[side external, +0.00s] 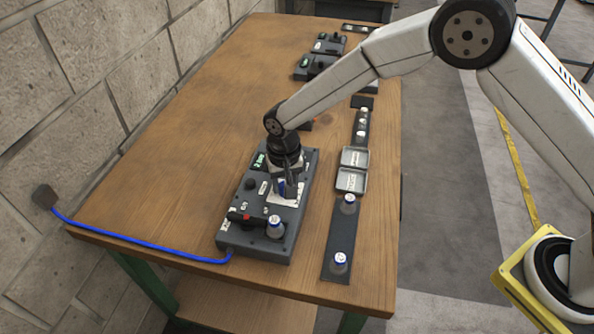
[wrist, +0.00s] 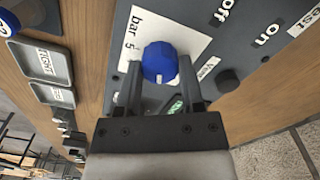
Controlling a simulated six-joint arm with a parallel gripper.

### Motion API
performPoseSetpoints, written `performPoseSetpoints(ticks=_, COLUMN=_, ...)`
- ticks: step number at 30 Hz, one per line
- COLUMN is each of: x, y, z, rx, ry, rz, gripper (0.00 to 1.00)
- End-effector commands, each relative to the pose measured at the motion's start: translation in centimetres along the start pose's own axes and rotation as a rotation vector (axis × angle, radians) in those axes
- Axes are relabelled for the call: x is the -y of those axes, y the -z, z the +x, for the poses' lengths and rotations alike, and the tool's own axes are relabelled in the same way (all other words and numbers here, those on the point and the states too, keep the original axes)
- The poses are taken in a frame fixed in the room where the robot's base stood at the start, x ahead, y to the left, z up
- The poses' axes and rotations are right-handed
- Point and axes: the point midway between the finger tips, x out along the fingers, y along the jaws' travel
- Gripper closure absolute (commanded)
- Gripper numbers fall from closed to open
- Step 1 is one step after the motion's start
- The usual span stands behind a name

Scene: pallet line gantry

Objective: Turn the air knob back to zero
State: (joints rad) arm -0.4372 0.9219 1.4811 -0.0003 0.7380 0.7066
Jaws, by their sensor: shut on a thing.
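The air knob (wrist: 160,60) is blue and round with a short white mark on its face, which points to the bottom of the wrist view. It sits on a white dial plate (wrist: 145,22) printed "bar" and "5"; where zero lies I cannot tell. My gripper (wrist: 161,72) is shut on the knob, one finger on each side. In the side view my gripper (side external: 287,188) reaches down onto the grey panel box (side external: 236,240), and its fingers mostly hide the knob.
A dark strip (side external: 341,235) with two bottles and two small trays (side external: 351,180) lie to the right. A blue hose (side external: 140,244) runs left. The table's left is clear.

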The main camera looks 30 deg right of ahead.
Motion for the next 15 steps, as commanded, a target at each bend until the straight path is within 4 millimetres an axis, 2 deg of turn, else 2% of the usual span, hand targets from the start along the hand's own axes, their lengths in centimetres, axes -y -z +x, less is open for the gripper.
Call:
performPoseSetpoints(ticks=8, x=0.02, y=-0.02, z=-0.02, rx=0.001, ry=0.000, rz=-0.075, gripper=1.00)
performPoseSetpoints(ticks=15, x=0.03, y=-0.02, z=-0.02, rx=0.001, ry=0.000, rz=-0.229, gripper=1.00)
